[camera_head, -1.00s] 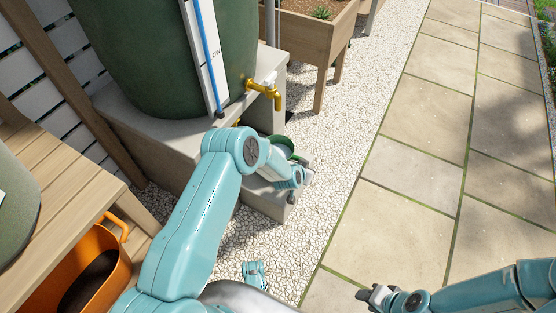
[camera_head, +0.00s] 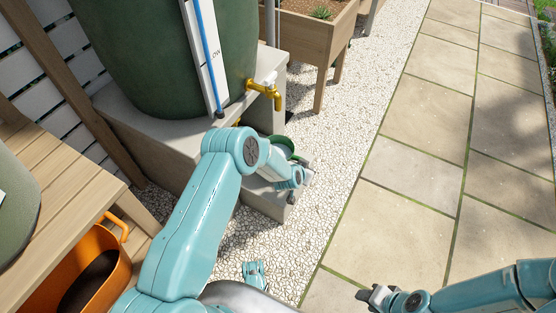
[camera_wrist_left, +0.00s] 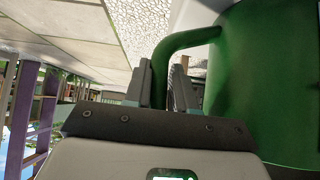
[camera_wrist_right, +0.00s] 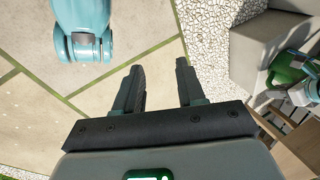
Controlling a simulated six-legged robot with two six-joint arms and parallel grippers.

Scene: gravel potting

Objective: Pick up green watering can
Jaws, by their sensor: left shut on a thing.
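The green watering can (camera_head: 281,143) sits at the low concrete step under the yellow tap, mostly hidden behind my left arm. In the left wrist view its green body (camera_wrist_left: 275,80) fills the right side, and its curved handle (camera_wrist_left: 172,48) passes between the fingers of my left gripper (camera_wrist_left: 160,80). My left gripper is shut on that handle. The can also shows at the right of the right wrist view (camera_wrist_right: 286,68). My right gripper (camera_head: 366,296) is low at the right over the paving; in the right wrist view its fingers (camera_wrist_right: 160,85) are apart and empty.
A dark green water barrel (camera_head: 150,60) with a yellow tap (camera_head: 268,92) stands on a concrete plinth (camera_head: 160,140). A wooden bench (camera_head: 60,190) and an orange tub (camera_head: 110,270) are at the left. A wooden planter (camera_head: 322,40) stands behind. The paving (camera_head: 410,200) at the right is clear.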

